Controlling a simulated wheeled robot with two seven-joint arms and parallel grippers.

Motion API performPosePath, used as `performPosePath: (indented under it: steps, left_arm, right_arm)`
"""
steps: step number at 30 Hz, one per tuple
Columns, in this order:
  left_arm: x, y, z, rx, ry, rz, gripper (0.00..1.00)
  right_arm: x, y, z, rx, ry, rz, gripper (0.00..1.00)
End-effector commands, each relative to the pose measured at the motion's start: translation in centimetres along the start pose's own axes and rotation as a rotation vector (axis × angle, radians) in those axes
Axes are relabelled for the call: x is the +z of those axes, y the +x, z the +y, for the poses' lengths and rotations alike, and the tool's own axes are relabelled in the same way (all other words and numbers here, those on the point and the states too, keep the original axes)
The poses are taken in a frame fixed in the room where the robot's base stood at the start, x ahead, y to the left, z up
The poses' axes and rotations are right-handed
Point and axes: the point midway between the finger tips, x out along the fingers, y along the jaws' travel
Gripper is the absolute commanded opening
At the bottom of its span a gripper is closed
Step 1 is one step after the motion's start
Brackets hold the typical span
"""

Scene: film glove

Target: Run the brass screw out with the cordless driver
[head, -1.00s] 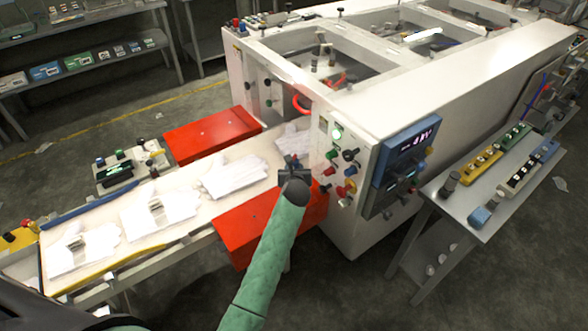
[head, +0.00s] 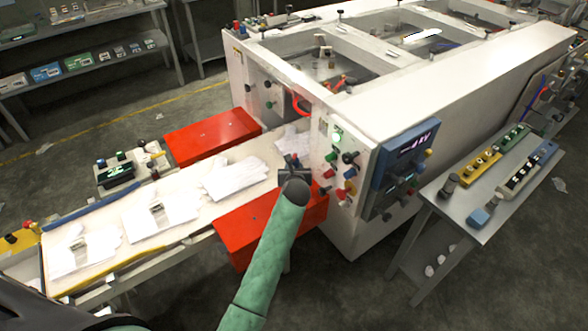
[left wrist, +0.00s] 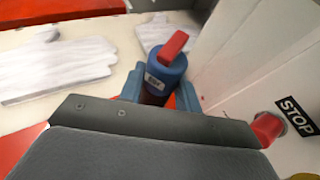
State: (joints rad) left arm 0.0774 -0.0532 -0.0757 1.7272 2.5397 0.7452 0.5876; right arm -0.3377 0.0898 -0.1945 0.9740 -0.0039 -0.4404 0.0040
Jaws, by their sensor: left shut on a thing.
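My left gripper (head: 292,164) is at the end of the green-sleeved arm, over the belt end by the white machine's front. In the left wrist view, my left gripper (left wrist: 158,88) is shut on a blue and dark cylindrical tool (left wrist: 166,70) with a red bar on top and a small label. It looks like the cordless driver, but its lower end is hidden behind the gripper body. I cannot make out the brass screw in either view. My right gripper is out of view.
White gloves (head: 233,178) lie on the belt. Red covers (head: 212,136) flank it. The white machine (head: 344,208) has knobs and a blue panel (head: 402,168) close right of the gripper. A STOP label (left wrist: 295,115) is near a red knob (left wrist: 267,128). A side table (head: 478,212) stands right.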

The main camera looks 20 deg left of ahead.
Motion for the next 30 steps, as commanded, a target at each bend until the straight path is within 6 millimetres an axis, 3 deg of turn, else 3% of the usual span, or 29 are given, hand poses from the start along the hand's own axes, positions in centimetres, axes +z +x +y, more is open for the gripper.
performPosePath:
  steps: [30]
  left_arm:
    - [4.3,-1.8,0.0,0.0,0.0,-0.002,0.07]
  right_arm:
    - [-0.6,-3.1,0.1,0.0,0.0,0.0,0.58]
